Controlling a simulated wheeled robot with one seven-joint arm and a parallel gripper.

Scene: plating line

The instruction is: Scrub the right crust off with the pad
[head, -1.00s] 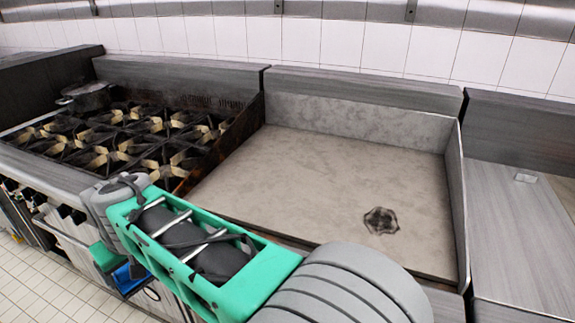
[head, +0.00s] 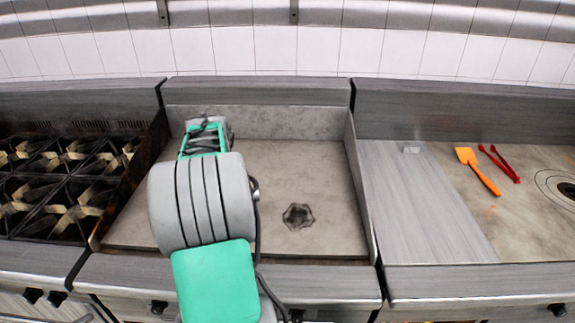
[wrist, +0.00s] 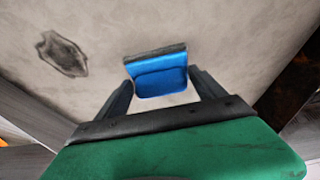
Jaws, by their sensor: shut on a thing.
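The crust (head: 298,216) is a dark, rough-edged patch on the right front part of the pale grey griddle plate (head: 262,165). It also shows in the wrist view (wrist: 62,54), left of the pad. The pad (wrist: 160,82) is a blue block with a dark grey layer along its far edge. My gripper (wrist: 160,92) is shut on it, one finger on each side. The pad is over the plate and apart from the crust; I cannot tell if it touches the plate. In the head view my arm hides the pad and gripper. No second crust shows.
Raised walls border the plate at the back and sides. A burner range (head: 70,185) stands to the left. A bare steel counter (head: 425,210) lies to the right, with an orange spatula (head: 478,171) and red tongs (head: 500,163) beyond it.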

